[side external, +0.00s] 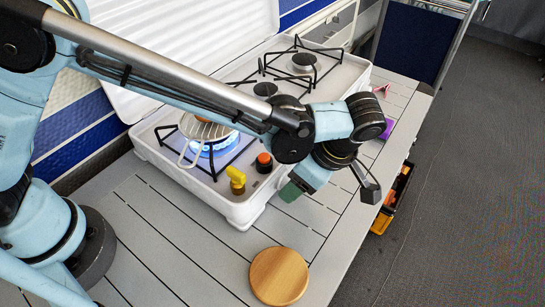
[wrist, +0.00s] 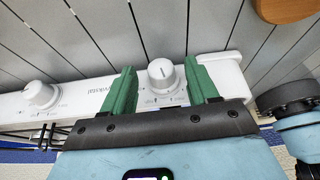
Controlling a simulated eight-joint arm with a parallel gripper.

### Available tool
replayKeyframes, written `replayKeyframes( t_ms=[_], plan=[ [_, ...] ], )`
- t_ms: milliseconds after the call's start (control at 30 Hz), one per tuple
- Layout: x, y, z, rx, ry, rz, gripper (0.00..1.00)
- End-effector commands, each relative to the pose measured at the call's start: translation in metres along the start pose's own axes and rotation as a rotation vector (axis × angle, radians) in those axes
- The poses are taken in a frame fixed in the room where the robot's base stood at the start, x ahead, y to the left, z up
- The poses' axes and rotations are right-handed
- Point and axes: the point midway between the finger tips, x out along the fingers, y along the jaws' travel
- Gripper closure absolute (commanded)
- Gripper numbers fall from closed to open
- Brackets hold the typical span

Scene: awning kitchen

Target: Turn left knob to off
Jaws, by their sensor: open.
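In the wrist view, a white round knob (wrist: 163,74) sits on the stove's white front panel, with a pointer line running roughly up and down on its face. My gripper (wrist: 160,70) is open, with one green finger on each side of this knob; I cannot tell whether they touch it. A second white knob (wrist: 41,94) is farther left in the wrist view. In the side view, my gripper (side external: 293,189) is at the stove's front edge, and the knobs are hidden.
The white stove (side external: 232,211) stands on a grey slatted table (side external: 170,235). A yellow item (side external: 236,181) and a black one with a red top (side external: 264,162) stand on its near corner. A round wooden board (side external: 279,276) lies on the table in front.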

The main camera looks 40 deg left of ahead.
Motion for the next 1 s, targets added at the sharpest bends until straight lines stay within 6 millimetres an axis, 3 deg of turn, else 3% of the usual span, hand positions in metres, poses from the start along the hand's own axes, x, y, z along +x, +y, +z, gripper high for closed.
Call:
replayKeyframes(
  t_ms=[433,800,1000],
  plan=[
    [0.0092,-0.0001,-0.0001,0.001,0.0,0.0,0.41],
    [0.0089,-0.0002,-0.0001,0.001,0.0,0.0,0.97],
    [0.0092,0.0016,0.0002,0.015,0.003,-0.045,0.97]
  ],
)
